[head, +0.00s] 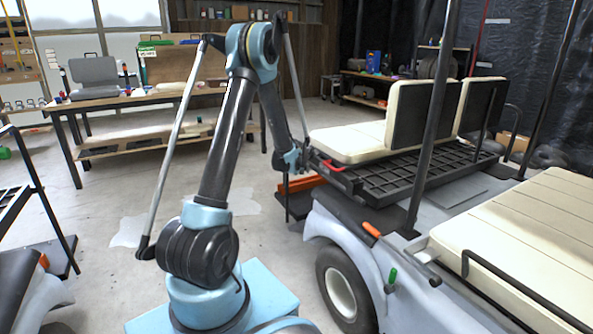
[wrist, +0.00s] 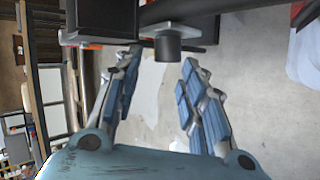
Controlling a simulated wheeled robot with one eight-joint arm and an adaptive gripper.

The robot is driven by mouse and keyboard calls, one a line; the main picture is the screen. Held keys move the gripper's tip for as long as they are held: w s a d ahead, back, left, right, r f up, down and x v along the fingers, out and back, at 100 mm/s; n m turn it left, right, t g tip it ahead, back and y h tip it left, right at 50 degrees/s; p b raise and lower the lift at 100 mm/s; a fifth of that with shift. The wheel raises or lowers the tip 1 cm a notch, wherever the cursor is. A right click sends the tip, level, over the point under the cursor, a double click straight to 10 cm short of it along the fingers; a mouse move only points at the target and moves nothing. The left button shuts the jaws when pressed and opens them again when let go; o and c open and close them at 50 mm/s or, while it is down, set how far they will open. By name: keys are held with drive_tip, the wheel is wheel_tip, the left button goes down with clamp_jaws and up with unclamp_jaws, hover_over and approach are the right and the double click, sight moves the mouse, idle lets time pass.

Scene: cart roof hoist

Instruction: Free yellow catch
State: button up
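I cannot make out a yellow catch in either view. My gripper (head: 295,160) is at the rear of the cart (head: 340,222), beside the seat platform. In the wrist view my gripper (wrist: 163,66) is open, with its blue-padded fingers wide apart and nothing between the pads. A short dark cylinder (wrist: 167,49) on a grey bracket shows just beyond the fingertips, near a black bar. On the cart, a red handle (head: 333,166) lies near the gripper, an orange-red catch (head: 371,229) sits on the body edge and a green one (head: 392,277) lower down.
Cream seats (head: 350,142) and black uprights (head: 432,120) rise from the cart to the right. A workbench (head: 110,102) with a grey seat stands at the back left. Concrete floor (head: 110,190) is open left of my arm.

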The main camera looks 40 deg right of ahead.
drive_tip(key=shift+a, duration=0.1)
drive_tip(key=c, duration=0.7)
drive_tip(key=w+f+n+g, duration=0.1)
drive_tip(key=f, duration=0.1)
drive_tip(key=w+a+f+n, duration=0.1)
drive_tip(key=f, duration=0.1)
drive_tip(key=w+a+f+n+g+y, duration=0.1)
drive_tip(key=f, duration=0.1)
drive_tip(key=shift+a+g, duration=0.15)
drive_tip(key=shift+g, duration=0.15)
clamp_jaws()
wheel_tip(320, 180, down, 5)
drive_tip(key=w+a+n+g+h, duration=0.1)
drive_tip(key=a+n+g+h, duration=0.1)
drive_tip(key=n+g, duration=0.35)
drive_tip(key=w+a+r+g+h, duration=0.3)
drive_tip(key=a+r+g+h, duration=0.1)
drive_tip(key=g, duration=0.2)
drive_tip(key=r+x, duration=0.1)
drive_tip(key=x, duration=1)
drive_tip(key=shift+w+d+r, duration=0.15)
drive_tip(key=shift+w+r, duration=0.35)
drive_tip(key=shift+r, duration=0.25)
drive_tip(key=shift+w+d+r, duration=0.15)
drive_tip(key=shift+w+r, duration=0.35)
drive_tip(key=shift+r, duration=0.25)
